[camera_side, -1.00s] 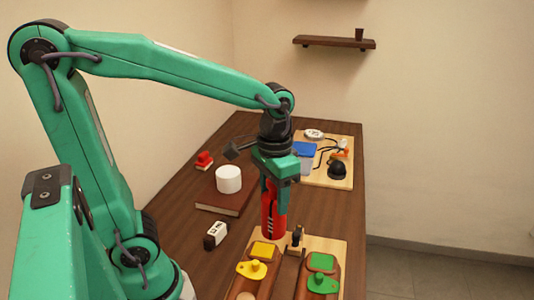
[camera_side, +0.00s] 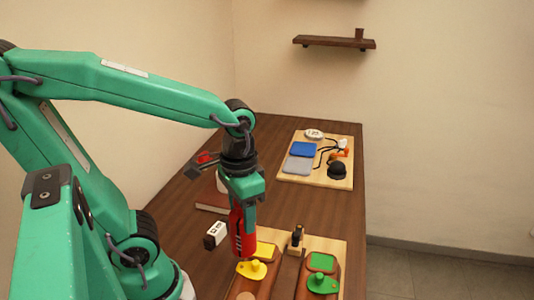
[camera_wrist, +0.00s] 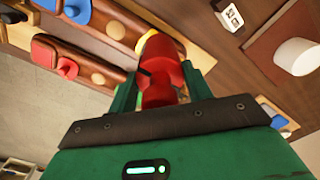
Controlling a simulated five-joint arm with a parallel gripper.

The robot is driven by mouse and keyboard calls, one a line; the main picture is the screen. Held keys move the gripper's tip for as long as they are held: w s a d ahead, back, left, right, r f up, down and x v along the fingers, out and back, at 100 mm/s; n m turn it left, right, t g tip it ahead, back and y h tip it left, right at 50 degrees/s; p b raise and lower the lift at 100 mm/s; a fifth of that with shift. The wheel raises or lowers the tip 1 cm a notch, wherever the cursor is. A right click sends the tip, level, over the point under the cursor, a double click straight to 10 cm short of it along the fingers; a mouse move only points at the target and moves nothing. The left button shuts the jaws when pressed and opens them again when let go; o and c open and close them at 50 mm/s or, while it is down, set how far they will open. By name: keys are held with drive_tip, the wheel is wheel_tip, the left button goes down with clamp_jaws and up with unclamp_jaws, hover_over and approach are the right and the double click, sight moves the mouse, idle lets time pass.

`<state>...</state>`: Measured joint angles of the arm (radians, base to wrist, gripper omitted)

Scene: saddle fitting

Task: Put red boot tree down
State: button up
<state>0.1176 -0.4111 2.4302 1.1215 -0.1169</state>
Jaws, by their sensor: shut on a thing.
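The red boot tree (camera_side: 242,236) hangs upright below my gripper (camera_side: 243,202) in the side view. It also shows in the wrist view (camera_wrist: 161,62), where my gripper (camera_wrist: 164,82) has its two fingers shut on either side of it. Its lower end is near the yellow pieces at the left of the fitting board in the side view. I cannot tell whether it touches anything below.
The fitting board (camera_side: 337,245) carries brown forms with yellow (camera_side: 257,269) and green (camera_side: 322,284) pieces. A dark upright clamp (camera_side: 297,238) stands between them. A white block (camera_side: 215,234) and brown book (camera_side: 211,204) lie left. A second board (camera_side: 318,182) lies farther back.

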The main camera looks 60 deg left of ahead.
drive_tip(key=w+a+f, duration=0.2)
drive_tip(key=a+f, duration=0.4)
drive_tip(key=a, duration=0.4)
drive_tip(key=shift+a+f, duration=0.25)
drive_tip(key=shift+a, duration=0.1)
drive_tip(key=shift+f, duration=2)
drive_tip(key=shift+f, duration=0.15)
drive_tip(key=o, duration=1.4)
drive_tip(key=shift+c, duration=0.2)
wheel_tip(320, 180, up, 12)
drive_tip(key=shift+r, duration=0.2)
